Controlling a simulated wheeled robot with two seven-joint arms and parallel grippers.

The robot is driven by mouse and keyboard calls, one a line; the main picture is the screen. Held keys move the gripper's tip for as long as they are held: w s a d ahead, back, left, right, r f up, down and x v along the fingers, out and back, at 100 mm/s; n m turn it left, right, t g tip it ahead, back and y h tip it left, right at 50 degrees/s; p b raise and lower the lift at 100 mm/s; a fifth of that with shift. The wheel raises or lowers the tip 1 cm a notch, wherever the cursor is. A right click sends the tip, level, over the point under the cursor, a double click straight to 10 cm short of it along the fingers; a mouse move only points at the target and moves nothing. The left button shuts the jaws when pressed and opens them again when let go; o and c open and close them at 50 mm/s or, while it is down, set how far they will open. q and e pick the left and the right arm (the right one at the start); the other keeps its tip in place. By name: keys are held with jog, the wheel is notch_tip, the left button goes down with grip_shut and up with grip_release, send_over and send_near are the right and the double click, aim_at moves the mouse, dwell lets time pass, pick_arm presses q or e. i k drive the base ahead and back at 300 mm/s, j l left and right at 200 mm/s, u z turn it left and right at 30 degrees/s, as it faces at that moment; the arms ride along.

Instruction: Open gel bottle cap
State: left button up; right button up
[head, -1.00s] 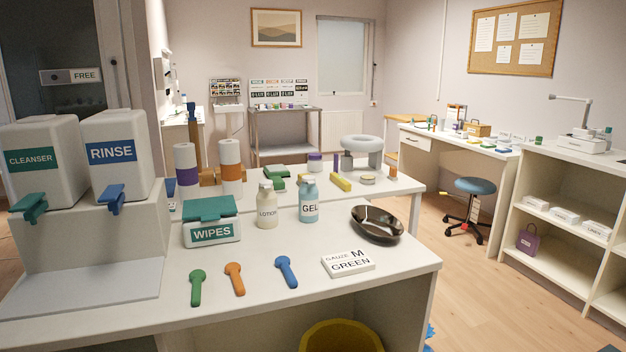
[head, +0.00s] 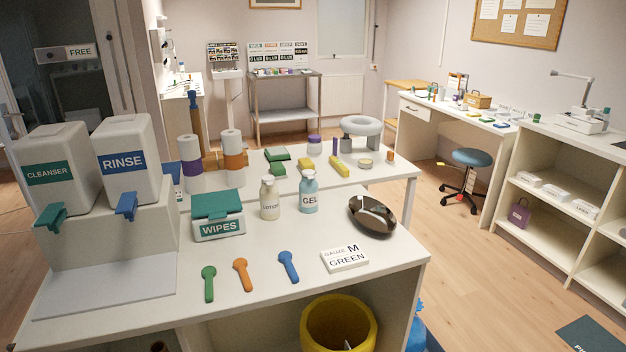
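The gel bottle (head: 309,192) stands upright on the white counter, right of the lotion bottle (head: 270,198). It is pale with a blue band, a GEL label and a light blue-grey cap (head: 308,175). The cap appears to be on the bottle; fine detail is too small to tell. Neither of my grippers shows in the head view.
A wipes box (head: 218,226) stands left of the bottles and a dark glossy bowl (head: 372,215) to the right. Green, orange and blue spoons (head: 289,267) and a gauze pack (head: 345,258) lie in front. A yellow bin (head: 339,325) stands below the counter's front edge.

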aim_at(308, 173)
jog(key=i+l, duration=0.15)
jog(key=l, duration=0.25)
jog(key=i+l, duration=0.15)
jog(key=l, duration=0.25)
jog(key=i+l, duration=0.15)
jog(key=l, duration=0.25)
jog(key=i+l, duration=0.2)
jog(key=l, duration=0.2)
jog(key=i+l, duration=0.15)
jog(key=l, duration=0.2)
jog(key=i+l, duration=0.15)
jog(key=l, duration=0.25)
